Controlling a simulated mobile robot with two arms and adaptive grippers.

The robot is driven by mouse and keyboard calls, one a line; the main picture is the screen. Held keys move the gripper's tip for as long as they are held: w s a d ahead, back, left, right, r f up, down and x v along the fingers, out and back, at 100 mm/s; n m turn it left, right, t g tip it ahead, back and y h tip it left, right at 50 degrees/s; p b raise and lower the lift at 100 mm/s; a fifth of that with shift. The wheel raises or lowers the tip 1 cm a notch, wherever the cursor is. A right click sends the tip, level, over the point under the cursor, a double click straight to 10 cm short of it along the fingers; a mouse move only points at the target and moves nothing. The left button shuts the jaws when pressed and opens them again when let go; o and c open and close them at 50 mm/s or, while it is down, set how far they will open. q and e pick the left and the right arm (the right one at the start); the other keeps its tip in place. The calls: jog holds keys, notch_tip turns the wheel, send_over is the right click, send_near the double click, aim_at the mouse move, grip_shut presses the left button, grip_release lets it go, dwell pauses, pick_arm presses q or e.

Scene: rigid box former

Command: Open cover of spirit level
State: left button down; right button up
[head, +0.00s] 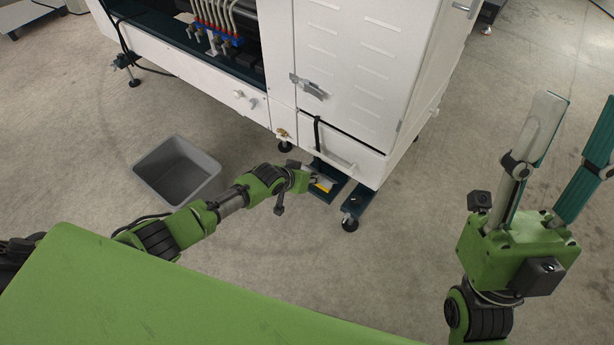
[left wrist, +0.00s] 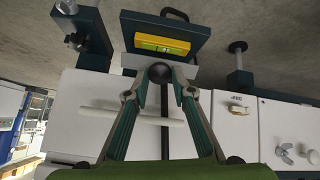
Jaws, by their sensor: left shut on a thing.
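The yellow spirit level (left wrist: 180,46) with a green vial (left wrist: 165,49) sits on a dark teal plate (left wrist: 135,28) low at the machine. In the head view only a bit of yellow (head: 323,185) shows beside my left gripper (head: 312,180). In the left wrist view, the fingertips of my left gripper (left wrist: 160,82) close on a round black knob (left wrist: 160,72), right beside the level. A pale grey piece behind the knob may be the cover; its hinge is not visible. The level's face is uncovered. My right gripper (head: 573,122) is open and empty, raised at the right.
The white machine cabinet (head: 350,60) stands behind, with a white bar (left wrist: 105,115) beside the left fingers. A machine foot (head: 350,224) is just right of my left gripper. A grey bin (head: 178,168) stands on the floor at left. The floor at right is clear.

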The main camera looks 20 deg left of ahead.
pick_arm(q)
jog(key=shift+w+d+r+g+p, duration=0.35)
jog(key=shift+w+r+g+p, duration=0.25)
jog(key=shift+w+r, duration=0.25)
jog(key=shift+w+d+r, duration=0.15)
jog(key=shift+w+r, duration=0.2)
jog(key=shift+w, duration=0.05)
jog(key=shift+w+d+r, duration=0.25)
jog(key=shift+w+r, duration=0.1)
jog(key=shift+w, duration=0.25)
pick_arm(e)
jog(key=w+a+f+g+h, duration=0.1)
jog(key=w+f+g+h, duration=0.1)
jog(key=w+f+g, duration=0.3)
jog(key=shift+w+a+f, duration=0.35)
jog(key=shift+w+a, duration=0.05)
jog(key=shift+w, duration=1.6)
pick_arm(q)
jog(key=c, duration=1.9)
grip_release()
jog(key=shift+o, duration=0.9)
jog(key=shift+f, duration=0.1)
jog(key=shift+s+f, duration=0.15)
jog(key=shift+s, duration=0.05)
jog(key=shift+a, duration=0.1)
